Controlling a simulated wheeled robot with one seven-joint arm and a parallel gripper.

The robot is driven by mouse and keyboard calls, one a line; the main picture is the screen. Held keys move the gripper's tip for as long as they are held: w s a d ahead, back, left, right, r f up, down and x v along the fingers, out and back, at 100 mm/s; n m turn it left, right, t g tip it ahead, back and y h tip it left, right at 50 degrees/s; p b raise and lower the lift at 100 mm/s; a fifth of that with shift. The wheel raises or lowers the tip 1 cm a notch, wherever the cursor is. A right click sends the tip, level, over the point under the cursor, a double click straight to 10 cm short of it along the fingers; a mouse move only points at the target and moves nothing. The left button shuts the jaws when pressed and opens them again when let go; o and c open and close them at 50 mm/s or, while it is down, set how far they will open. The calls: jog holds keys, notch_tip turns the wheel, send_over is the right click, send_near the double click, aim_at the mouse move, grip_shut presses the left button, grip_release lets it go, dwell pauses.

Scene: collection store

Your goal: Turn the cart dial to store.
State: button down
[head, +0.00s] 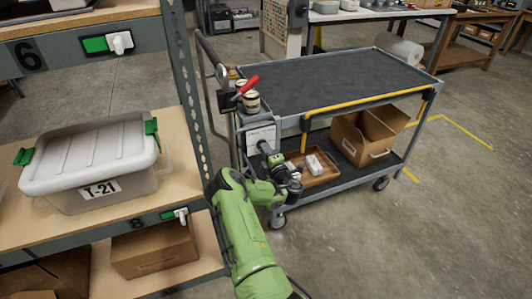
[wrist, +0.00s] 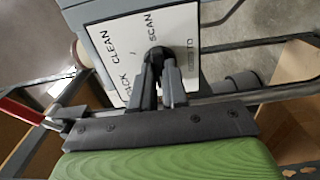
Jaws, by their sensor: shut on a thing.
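The cart (head: 350,80) stands right of the shelf, with a dial panel (head: 260,137) at its left end. In the wrist view the white panel (wrist: 125,38) bears the words CLEAN and SCAN; two other labels are partly covered by my fingers. The dark dial knob (wrist: 158,53) sits between my fingertips. My gripper (wrist: 161,66) is shut on the knob; it also shows in front of the panel in the head view (head: 263,148). The knob's pointer is hidden, so I cannot tell which label it faces.
A red-handled lever (head: 249,85) and cans (head: 251,102) are at the cart's left end, just above the panel. The lower deck holds a wooden tray (head: 318,172) and a cardboard box (head: 362,138). The shelf with a lidded bin (head: 95,165) stands close at left. Floor at right is clear.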

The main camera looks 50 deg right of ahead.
jog(key=shift+f, duration=0.1)
dwell(0.4)
jog(key=c, duration=1.1)
grip_release()
jog(key=shift+c, duration=0.2)
